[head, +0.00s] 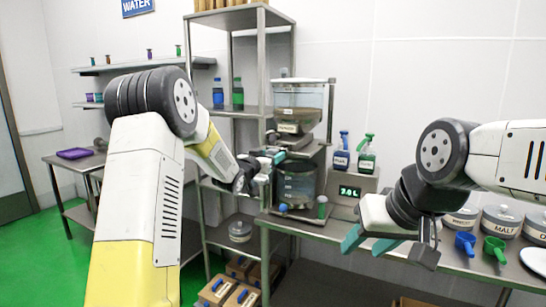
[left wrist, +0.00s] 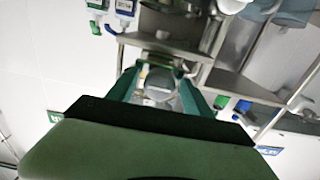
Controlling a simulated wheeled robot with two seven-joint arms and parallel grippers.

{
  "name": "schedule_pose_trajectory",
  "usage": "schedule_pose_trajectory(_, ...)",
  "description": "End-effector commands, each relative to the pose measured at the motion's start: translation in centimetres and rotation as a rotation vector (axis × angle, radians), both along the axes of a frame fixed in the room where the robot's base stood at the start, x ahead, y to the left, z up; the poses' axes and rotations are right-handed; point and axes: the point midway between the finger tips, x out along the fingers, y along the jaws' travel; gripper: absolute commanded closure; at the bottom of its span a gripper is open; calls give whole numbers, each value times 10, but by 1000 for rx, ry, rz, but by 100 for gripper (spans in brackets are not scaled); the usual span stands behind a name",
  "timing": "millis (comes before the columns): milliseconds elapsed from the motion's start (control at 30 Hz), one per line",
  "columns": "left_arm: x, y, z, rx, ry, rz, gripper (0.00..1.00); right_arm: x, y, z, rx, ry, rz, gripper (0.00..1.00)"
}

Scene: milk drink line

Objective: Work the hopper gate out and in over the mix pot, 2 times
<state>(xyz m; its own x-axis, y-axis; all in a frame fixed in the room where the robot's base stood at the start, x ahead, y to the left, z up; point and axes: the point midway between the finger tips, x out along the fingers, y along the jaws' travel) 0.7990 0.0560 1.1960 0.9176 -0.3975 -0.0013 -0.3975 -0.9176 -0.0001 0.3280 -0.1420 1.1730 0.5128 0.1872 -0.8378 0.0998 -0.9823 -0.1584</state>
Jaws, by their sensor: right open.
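The clear hopper (head: 300,95) stands on a metal stand, with a brownish lower part and a white label. Below it a dark clear mix pot (head: 297,185) sits on the stand's base. The gate's area just under the hopper is partly hidden by my left gripper (head: 268,163), which reaches in at the left front of the stand. In the left wrist view, its two teal fingers (left wrist: 160,92) lie either side of a pale round part; whether they touch a handle is unclear. My right gripper (head: 368,243) is open and empty above the front bench, right of the stand.
Lidded tubs (head: 501,220), a blue scoop (head: 466,242) and a green scoop (head: 495,248) lie at right. A metal shelf rack (head: 236,108) stands at left.

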Motion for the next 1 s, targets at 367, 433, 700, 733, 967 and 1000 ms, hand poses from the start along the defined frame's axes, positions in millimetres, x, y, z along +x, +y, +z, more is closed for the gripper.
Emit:
schedule_pose_trajectory(367, -33, 15, 1, 0, -1, 2, 41, 0, 0, 0, 0, 0, 0, 55)
schedule_pose_trajectory(433, -44, 20, 1, -1, 0, 2, 41, 0, 0, 0, 0, 0, 0, 55)
schedule_pose_trajectory(700, -71, 31, 0, 0, 0, 1, 41, 0, 0, 0, 0, 0, 0, 55)
schedule_pose_trajectory(733, -72, 31, 0, 0, 0, 0, 41, 0, 0, 0, 0, 0, 0, 55)
schedule_pose_trajectory(967, -72, 32, 0, 0, 0, 0, 41, 0, 0, 0, 0, 0, 0, 55)
schedule_pose_trajectory(1000, -72, 32, 0, 0, 0, 0, 41, 0, 0, 0, 0, 0, 0, 55)
